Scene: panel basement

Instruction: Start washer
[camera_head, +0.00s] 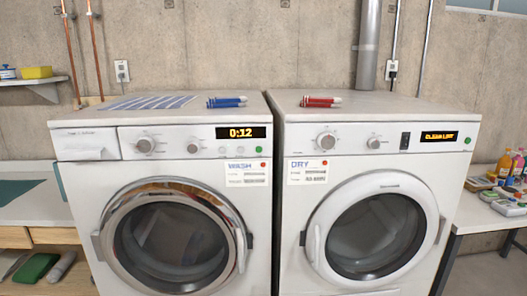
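The washer (88,178) is the white front-loading machine on the left, with a "WASH" label (247,174) on its front. Its display (243,132) reads 0:12. A green button (257,146) sits below the display at the right end of the panel. Two knobs are on the panel, a larger one (145,144) and a smaller one beside it. The round chrome-rimmed door (177,238) looks shut, with dark glass. Neither of my grippers shows in the head view.
A white dryer (455,175) labelled "DRY" stands close on the right, its door shut. Blue markers (227,102) and a striped cloth lie on the washer; red markers (320,101) lie on the dryer. Side tables (480,215) flank the machines. A concrete wall is behind.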

